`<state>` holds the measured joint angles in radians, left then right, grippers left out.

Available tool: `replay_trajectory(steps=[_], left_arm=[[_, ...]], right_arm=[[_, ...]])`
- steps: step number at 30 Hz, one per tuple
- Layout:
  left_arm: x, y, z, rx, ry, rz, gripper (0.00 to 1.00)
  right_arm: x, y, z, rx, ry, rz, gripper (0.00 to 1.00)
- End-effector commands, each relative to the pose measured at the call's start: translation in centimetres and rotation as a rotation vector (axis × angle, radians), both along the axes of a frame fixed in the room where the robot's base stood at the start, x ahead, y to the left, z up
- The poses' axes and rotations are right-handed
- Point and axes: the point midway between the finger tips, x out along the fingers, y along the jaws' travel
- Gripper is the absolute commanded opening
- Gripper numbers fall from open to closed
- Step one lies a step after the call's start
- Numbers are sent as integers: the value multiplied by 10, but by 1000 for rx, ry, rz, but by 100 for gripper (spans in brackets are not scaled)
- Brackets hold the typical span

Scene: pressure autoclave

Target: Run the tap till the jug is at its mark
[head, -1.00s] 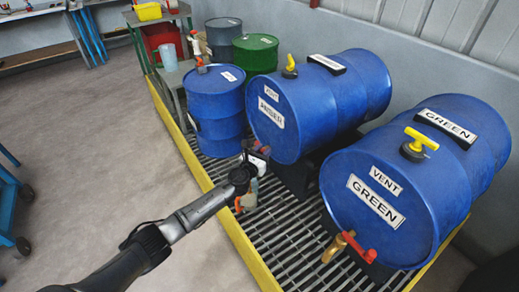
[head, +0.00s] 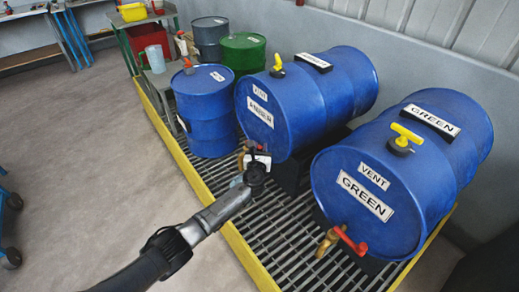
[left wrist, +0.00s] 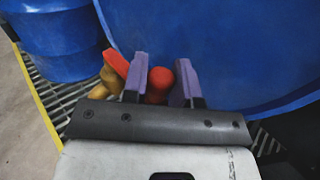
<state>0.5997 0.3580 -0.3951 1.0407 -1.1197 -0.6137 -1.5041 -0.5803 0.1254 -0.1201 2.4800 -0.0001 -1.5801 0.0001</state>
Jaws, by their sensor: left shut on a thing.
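The blue AMBER drum (head: 290,105) lies on its side above the grating. Its brass tap (head: 242,160) with a red lever is at the low front, partly behind my left gripper (head: 250,172). In the left wrist view the brass tap (left wrist: 104,82) shows left of the fingers. The red lever's end (left wrist: 160,79) sits between the purple pads of the left gripper (left wrist: 158,82), which is shut on it. A pale translucent jug (head: 155,58) stands on the green stand at the back left. I see no water level in it. My right gripper is out of view.
The blue GREEN drum (head: 400,175) lies to the right, with a brass tap and red lever (head: 345,240) at its front. An upright blue drum (head: 208,110) stands left. The yellow-edged grating (head: 275,225) is bare below the taps.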

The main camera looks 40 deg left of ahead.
Motion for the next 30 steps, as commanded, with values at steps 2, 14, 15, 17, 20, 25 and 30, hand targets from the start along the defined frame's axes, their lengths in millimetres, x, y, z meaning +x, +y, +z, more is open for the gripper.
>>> replay_trajectory(steps=[2,14,15,17,20,25,30], left_arm=[[0,0,-1,0,1,0,0],[0,0,-1,0,1,-1,51],[0,0,-1,0,1,-1,51],[0,0,-1,0,1,-1,51],[-1,-1,0,0,1,-1,51],[-16,-8,2,0,2,-2,51],[-45,-23,3,0,3,-4,51]], right_arm=[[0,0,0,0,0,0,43],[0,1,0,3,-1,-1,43],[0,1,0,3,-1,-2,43],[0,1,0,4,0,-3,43],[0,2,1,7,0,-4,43],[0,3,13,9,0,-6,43],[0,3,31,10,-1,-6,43]])
